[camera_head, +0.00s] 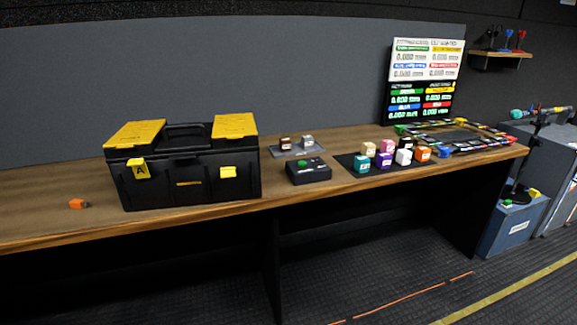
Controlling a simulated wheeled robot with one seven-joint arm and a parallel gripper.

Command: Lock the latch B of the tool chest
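The black tool chest (190,165) with yellow lid panels stands on the wooden bench at the left, lid down. On its front, the left yellow latch (139,172) carries a letter A and appears to stick out from the face. A second yellow latch (228,172) sits on the right of the front. I can read no letter on it; by elimination it may be latch B. I cannot tell whether either latch is locked. My gripper is not in view.
The wooden bench (60,210) runs along the wall. A small orange object (78,204) lies left of the chest. A black box with a green button (309,171) and coloured cubes on a dark mat (345,160) are to the right. The floor in front is clear.

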